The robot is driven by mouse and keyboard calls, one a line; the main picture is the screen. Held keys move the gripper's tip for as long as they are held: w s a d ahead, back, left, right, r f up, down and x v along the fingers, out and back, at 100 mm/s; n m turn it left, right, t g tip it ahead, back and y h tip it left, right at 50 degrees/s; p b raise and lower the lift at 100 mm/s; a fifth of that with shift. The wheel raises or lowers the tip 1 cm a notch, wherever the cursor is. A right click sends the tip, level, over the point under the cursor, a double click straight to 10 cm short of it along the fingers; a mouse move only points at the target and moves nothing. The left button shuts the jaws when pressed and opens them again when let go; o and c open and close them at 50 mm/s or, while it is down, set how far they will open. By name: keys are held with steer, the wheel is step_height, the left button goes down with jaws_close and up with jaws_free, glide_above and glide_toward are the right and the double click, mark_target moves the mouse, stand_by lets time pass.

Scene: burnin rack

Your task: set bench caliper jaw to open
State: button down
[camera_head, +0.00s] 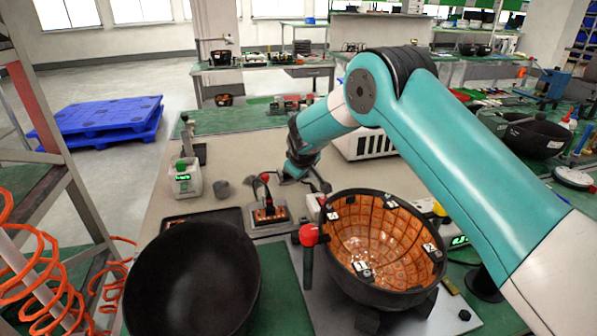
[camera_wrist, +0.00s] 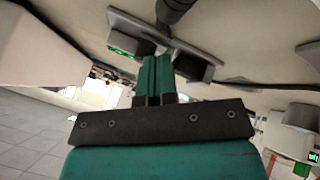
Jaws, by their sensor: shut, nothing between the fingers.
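In the wrist view, a long grey bar (camera_wrist: 207,52) with a small green display and dark blocks on it lies just beyond my fingertips. It looks like the bench caliper, though I cannot tell its jaw position. My gripper (camera_wrist: 154,60) is shut and empty, its two dark green fingers side by side. The fingertips appear close to the bar and blocks; I cannot tell whether they touch. In the head view my arm reaches down over the bench, and my fingers are hard to make out beyond the dark wrist.
A large black bowl (camera_head: 193,280) and an orange-tiled bowl (camera_head: 345,235) stand at the front of the bench. A small fixture with an orange pad (camera_head: 268,214) stands between.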

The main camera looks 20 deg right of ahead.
steer(key=shift+w+d, duration=0.25)
steer(key=shift+d, duration=0.75)
steer(key=s+a, duration=0.2)
steer(key=a, duration=0.1)
steer(key=s+a, duration=0.1)
steer(key=shift+a+r, duration=0.15)
steer(key=s+a+r+g+y, duration=0.2)
steer(key=s+a+r, duration=0.1)
steer(key=s+r, duration=1.3)
steer(key=s+r+g+y+p, duration=0.2)
steer(key=s+r, duration=0.1)
steer(key=s, duration=1.2)
steer(key=s+r+g+y+p, duration=0.1)
steer(key=s+r+g, duration=0.2)
steer(key=s, duration=1.2)
steer(key=shift+s+a+r+n+y+p, duration=0.25)
steer(key=shift+s+a+n+y+p, duration=0.1)
steer(key=shift+s+n+y, duration=0.05)
